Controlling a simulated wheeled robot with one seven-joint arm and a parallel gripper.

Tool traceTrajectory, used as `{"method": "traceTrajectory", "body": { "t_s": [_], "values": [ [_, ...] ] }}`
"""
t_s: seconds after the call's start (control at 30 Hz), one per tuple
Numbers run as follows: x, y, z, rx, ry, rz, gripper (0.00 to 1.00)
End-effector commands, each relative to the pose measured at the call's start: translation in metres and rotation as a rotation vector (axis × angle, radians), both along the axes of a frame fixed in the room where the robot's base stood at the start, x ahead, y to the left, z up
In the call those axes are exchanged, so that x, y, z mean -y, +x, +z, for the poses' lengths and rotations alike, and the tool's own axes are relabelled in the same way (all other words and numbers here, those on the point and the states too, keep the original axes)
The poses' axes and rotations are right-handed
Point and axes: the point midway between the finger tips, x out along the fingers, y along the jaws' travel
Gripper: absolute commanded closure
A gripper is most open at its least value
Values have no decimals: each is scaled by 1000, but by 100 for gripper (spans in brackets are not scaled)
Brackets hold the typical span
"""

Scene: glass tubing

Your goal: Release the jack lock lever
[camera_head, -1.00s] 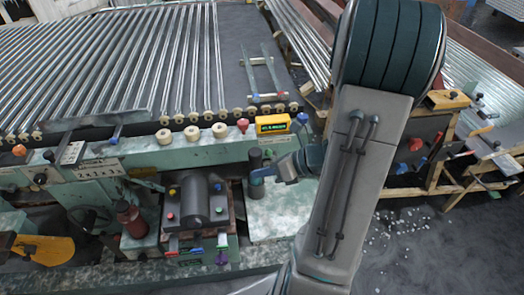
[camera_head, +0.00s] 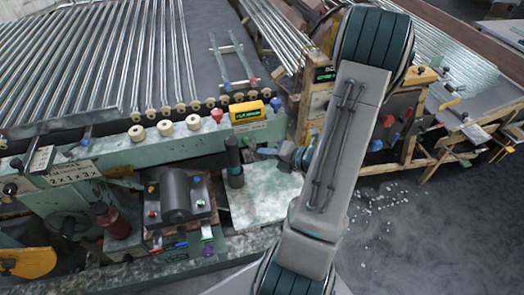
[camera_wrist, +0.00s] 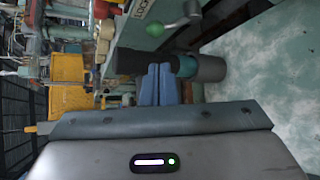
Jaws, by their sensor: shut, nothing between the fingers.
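A lever with a green knob (camera_wrist: 155,30) and a grey ball end shows in the wrist view, beside a label reading LOCK (camera_wrist: 142,9). A dark upright cylinder (camera_head: 234,160) stands on the machine; in the wrist view it lies sideways with a teal band (camera_wrist: 187,66). My gripper (camera_head: 266,152) is at the cylinder's right in the head view, with a small gap between them. Its blue fingers (camera_wrist: 158,84) are shut and empty, pointing toward the cylinder and lever in the wrist view. I cannot make out the lever in the head view.
A pale marbled plate (camera_head: 258,205) lies below my gripper. A motor block with coloured knobs (camera_head: 180,200) stands left of the cylinder. A yellow display box (camera_head: 247,112) sits on the green machine behind. A wooden stand with a dark panel (camera_head: 385,110) is at the right.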

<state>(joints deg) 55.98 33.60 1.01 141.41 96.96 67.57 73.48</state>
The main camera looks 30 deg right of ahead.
Motion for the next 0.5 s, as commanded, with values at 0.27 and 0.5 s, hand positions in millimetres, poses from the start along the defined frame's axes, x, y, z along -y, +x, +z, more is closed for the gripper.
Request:
{"method": "traceTrajectory", "body": {
  "t_s": [0.27, 0.5],
  "values": [
    [-23, 43, -19, -1, 2, 6, 100],
    [-33, 66, -28, 1, 0, 4, 100]
  ]
}}
